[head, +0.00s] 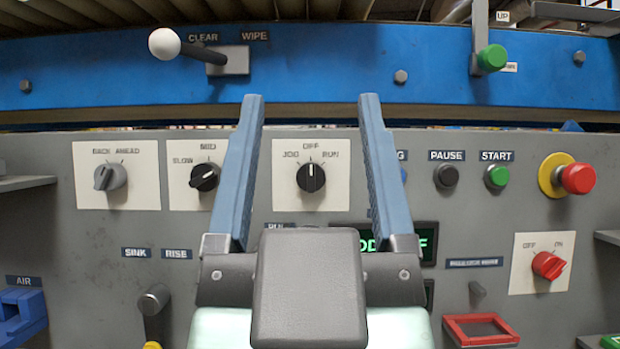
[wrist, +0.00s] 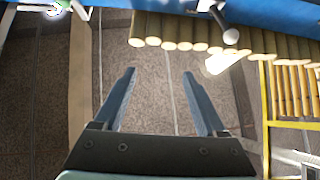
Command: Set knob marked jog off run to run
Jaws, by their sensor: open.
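The black knob marked JOG OFF RUN (head: 311,177) sits on a white plate (head: 338,197) in the middle of the grey panel. Its white pointer line stands straight up at OFF. My gripper (head: 310,100) is open and empty in the head view, with one blue finger on each side of the knob as seen from there. I cannot tell how far the fingers are from the panel. In the wrist view my gripper (wrist: 158,72) is also open, with nothing between its fingers; the knob does not show there.
Left of it are a SLOW MID knob (head: 205,177) and a BACK AHEAD knob (head: 110,177). Right are PAUSE (head: 446,175) and START (head: 497,176) buttons, a red emergency button (head: 577,178) and a red OFF ON knob (head: 548,265). A white-balled lever (head: 166,44) juts out above.

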